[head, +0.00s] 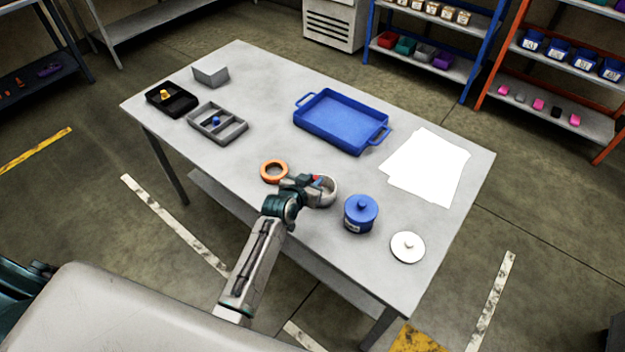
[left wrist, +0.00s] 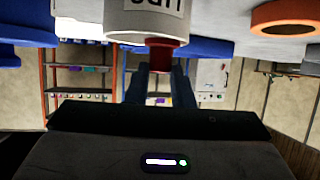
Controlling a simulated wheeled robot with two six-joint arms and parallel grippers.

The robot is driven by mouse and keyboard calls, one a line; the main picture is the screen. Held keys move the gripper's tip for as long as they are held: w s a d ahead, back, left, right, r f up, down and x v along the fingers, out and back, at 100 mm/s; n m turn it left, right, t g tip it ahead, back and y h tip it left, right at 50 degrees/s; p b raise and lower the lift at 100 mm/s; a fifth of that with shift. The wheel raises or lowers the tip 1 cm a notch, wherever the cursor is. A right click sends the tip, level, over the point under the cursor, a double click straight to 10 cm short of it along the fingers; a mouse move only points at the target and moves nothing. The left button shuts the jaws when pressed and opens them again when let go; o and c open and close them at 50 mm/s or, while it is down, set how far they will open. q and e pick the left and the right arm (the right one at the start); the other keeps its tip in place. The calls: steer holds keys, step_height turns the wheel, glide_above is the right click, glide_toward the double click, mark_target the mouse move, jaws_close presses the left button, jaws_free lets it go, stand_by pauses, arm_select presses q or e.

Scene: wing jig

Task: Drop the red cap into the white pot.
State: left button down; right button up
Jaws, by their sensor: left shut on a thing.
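The white pot (head: 331,190) stands without a lid near the table's front edge, partly hidden by my left gripper. It also shows, upside down, at the top of the left wrist view (left wrist: 120,22). My left gripper (head: 312,182) is beside the pot at rim height, shut on the red cap (head: 317,180). In the left wrist view, the red cap (left wrist: 160,56) is between the fingers and overlaps the pot's rim. I cannot tell whether it is over the opening. A white lid (head: 407,246) with a knob lies on the table. My right gripper is not in view.
A blue lidded pot (head: 360,215) stands just right of the white pot. An orange ring (head: 274,172) lies left of the gripper. A blue tray (head: 340,122), papers (head: 428,165), a grey divided tray (head: 218,137) and a black tray (head: 185,103) lie farther back.

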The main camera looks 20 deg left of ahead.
arm_select(q)
steer(key=shift+a+f, duration=0.1)
steer(key=shift+f, duration=0.1)
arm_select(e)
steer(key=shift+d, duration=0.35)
arm_select(q)
steer(key=c, duration=1.2)
jaws_free()
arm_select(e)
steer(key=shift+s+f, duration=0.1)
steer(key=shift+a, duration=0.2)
arm_select(q)
steer(key=shift+s+r, duration=0.15)
steer(key=shift+s, duration=0.15)
steer(key=shift+b+v, duration=1.25)
steer(key=shift+v, duration=3.85)
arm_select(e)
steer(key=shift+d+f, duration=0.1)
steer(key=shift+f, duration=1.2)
